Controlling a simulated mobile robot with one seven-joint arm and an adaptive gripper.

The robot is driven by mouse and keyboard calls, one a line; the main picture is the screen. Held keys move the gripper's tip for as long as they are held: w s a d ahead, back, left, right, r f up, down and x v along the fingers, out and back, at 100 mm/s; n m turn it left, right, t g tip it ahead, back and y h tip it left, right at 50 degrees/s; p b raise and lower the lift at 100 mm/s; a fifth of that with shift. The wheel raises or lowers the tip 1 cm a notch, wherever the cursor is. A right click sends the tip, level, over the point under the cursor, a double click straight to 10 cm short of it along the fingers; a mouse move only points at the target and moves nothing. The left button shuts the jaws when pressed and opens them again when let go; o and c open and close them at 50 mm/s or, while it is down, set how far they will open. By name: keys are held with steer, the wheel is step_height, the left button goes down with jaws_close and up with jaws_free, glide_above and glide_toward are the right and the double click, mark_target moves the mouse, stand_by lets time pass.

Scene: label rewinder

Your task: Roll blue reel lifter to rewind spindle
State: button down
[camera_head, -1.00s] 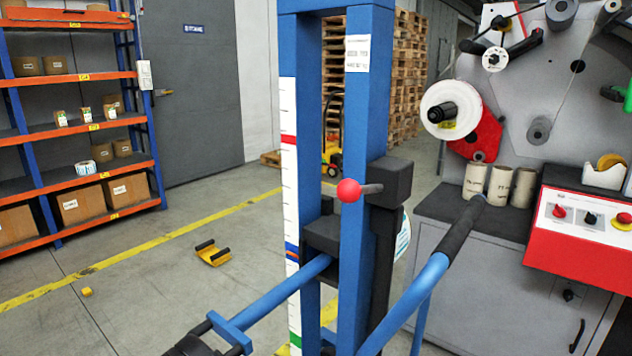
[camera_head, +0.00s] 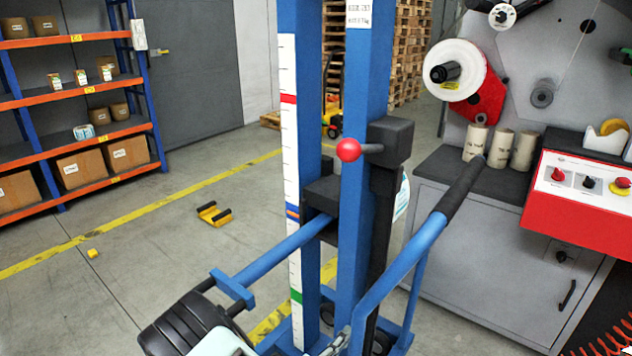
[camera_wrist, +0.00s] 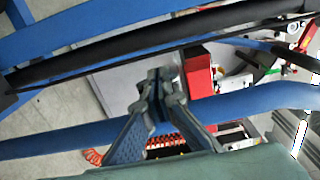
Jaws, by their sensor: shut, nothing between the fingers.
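The blue reel lifter (camera_head: 356,200) stands upright in the middle of the head view, with a white scale on its mast, a black carriage and a red ball knob (camera_head: 348,150). Its handlebar has a black grip (camera_head: 462,190) on the right. The label rewinder (camera_head: 600,90) stands behind at right. It carries a white reel on a black hub (camera_head: 445,73) and a bare grey spindle (camera_head: 541,97); I cannot tell which is the rewind spindle. My gripper (camera_wrist: 157,82) is shut and empty in the wrist view, close to a blue handlebar tube (camera_wrist: 250,100). Contact is unclear.
A red control box (camera_head: 590,205) and several pale rolls (camera_head: 500,147) sit on the grey cabinet. A small yellow cradle (camera_head: 213,213) and a yellow block (camera_head: 92,253) lie on the floor at left. Shelving (camera_head: 75,140) stands far left; floor between is mostly clear.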

steer(key=s+d+p, duration=0.1)
steer(key=s+d, duration=0.3)
steer(key=d, duration=0.1)
steer(key=shift+s+d, duration=0.25)
steer(key=shift+d, duration=0.1)
stand_by(1.0)
steer(key=shift+w+a, duration=0.6)
steer(key=shift+a, duration=0.25)
steer(key=shift+w+a, duration=0.6)
steer(key=shift+a, duration=0.2)
glide_toward(350, 351)
steer(key=shift+s+a, duration=0.2)
